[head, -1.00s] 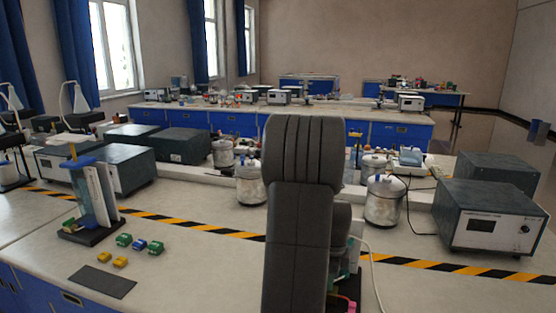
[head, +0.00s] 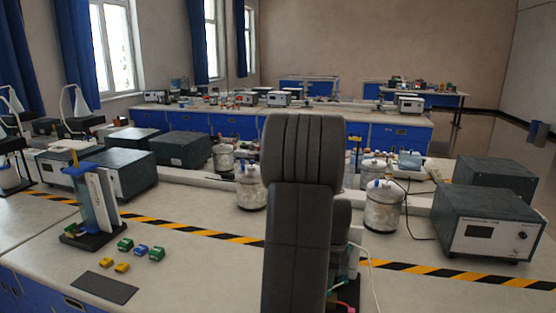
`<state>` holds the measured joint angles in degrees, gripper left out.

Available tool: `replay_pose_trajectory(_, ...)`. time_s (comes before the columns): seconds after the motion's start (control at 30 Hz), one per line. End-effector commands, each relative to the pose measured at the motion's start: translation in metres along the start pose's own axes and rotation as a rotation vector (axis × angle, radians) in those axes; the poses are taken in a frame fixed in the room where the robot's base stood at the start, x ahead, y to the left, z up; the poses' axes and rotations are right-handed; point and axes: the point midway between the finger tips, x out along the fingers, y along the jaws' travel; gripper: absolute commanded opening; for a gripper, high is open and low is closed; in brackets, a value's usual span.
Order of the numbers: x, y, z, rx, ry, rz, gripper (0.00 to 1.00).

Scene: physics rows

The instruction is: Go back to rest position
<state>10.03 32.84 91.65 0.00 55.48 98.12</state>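My arm rises upright in the middle of the head view, in front of the lab bench (head: 195,262). Its dark grey links hide the bench behind them. My gripper does not show; it is out of view or hidden by the arm. A little of a red and green item shows low beside the arm, mostly covered, and I cannot tell what it is.
At left stand a blue-and-clear apparatus (head: 92,205), small green, blue and yellow blocks (head: 141,250) and a dark mat (head: 104,287). Metal calorimeters (head: 383,207) and a grey instrument box (head: 488,225) stand at right. A striped tape (head: 190,229) crosses the bench.

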Motion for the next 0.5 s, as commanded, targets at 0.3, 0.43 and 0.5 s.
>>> replay_pose_trajectory(0.3, -0.023, 0.001, 0.000, 0.001, 0.000, 0.003, 0.12)
replay_pose_trajectory(0.43, -0.004, 0.000, 0.000, 0.001, 0.000, 0.002, 0.12)
replay_pose_trajectory(0.5, 0.005, 0.000, 0.000, 0.001, 0.000, 0.001, 0.12)
